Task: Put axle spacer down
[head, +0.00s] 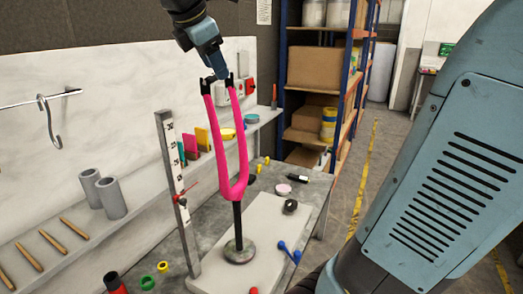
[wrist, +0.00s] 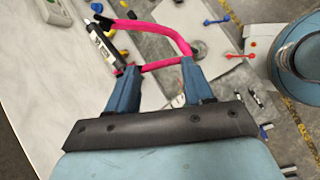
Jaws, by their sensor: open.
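A pink fork (head: 240,150) stands upright on a black post with a round base (head: 239,251), its two legs pointing up and ending in black tips. My gripper (head: 217,72) is above and close by these tips. In the wrist view my gripper (wrist: 158,67) has its two blue fingers spread apart, and the pink fork (wrist: 168,32) lies beyond them. I cannot make out an axle spacer for certain; the fork tips are partly hidden by my gripper in the head view.
The stand rests on a pale board (head: 270,225) on the grey bench. A ruler post (head: 176,185) stands left of the fork. Two grey tubes (head: 111,197) stand on the wall ledge. Blue (head: 290,252) and black (head: 290,206) small parts lie right of the base.

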